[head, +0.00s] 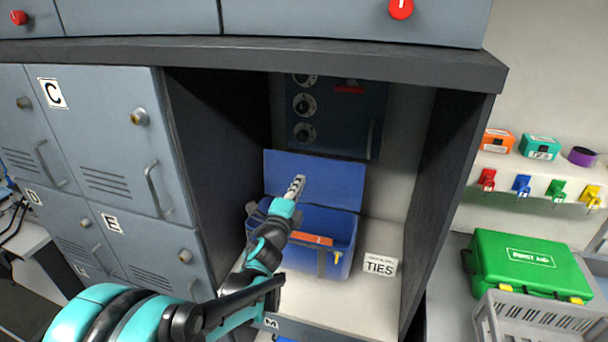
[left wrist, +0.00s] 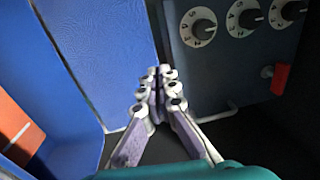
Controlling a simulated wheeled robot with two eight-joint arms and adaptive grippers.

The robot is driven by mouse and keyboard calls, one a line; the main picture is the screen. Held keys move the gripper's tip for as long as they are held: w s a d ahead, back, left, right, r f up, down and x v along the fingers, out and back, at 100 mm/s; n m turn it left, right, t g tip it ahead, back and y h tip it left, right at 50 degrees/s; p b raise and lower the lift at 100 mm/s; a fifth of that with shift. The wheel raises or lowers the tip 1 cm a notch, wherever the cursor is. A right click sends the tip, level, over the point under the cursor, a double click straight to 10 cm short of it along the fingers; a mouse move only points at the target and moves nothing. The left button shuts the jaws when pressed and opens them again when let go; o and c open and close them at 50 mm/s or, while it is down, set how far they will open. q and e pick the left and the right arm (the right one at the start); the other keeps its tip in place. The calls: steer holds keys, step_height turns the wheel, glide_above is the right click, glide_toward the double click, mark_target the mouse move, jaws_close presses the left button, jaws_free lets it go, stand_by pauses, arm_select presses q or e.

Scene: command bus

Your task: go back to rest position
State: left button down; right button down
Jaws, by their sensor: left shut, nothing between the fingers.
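My left arm reaches from the lower left into an open cabinet bay in the head view. My left gripper (head: 296,186) is over an open blue box (head: 330,272), in front of its raised lid (head: 315,178). In the left wrist view the fingers (left wrist: 160,75) are together and empty, with the blue lid (left wrist: 95,50) to their left. An orange item (head: 311,239) lies in the box; it also shows in the left wrist view (left wrist: 15,130). The arm hides part of the box. My right gripper is not in view.
A dark panel with dials (head: 335,118) is at the back of the bay. A "TIES" label (head: 379,265) stands right of the box. Grey lockers (head: 100,140) are at the left, and a shelf edge (head: 250,52) runs above. A green case (head: 530,262) and grey crate (head: 535,325) are at the right.

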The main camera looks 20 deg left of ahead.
arm_select(q)
steer(key=s+a+f+n+g+y+b, duration=0.1)
steer(key=s+a+f+n+g+y, duration=0.15)
steer(key=s+n, duration=0.45)
steer(key=s+a+f+n+g+y+b, duration=0.1)
steer(key=s+f+n+g, duration=0.3)
steer(key=s, duration=0.5)
steer(key=s+d+f+n+g+h, duration=0.1)
steer(key=s+d+f+n+g, duration=0.1)
steer(key=s+f, duration=0.3)
steer(key=s+d+f+n+g+h, duration=0.2)
steer(key=s+d+f+n+g, duration=0.1)
steer(key=s, duration=0.8)
step_height(320, 180, down, 2)
steer(key=shift+s+d+f+n+g+b, duration=0.35)
steer(key=shift+d+n, duration=0.45)
steer(key=shift+n, duration=0.4)
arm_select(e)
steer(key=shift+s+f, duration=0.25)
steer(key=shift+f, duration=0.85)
arm_select(q)
steer(key=shift+a+r, duration=0.1)
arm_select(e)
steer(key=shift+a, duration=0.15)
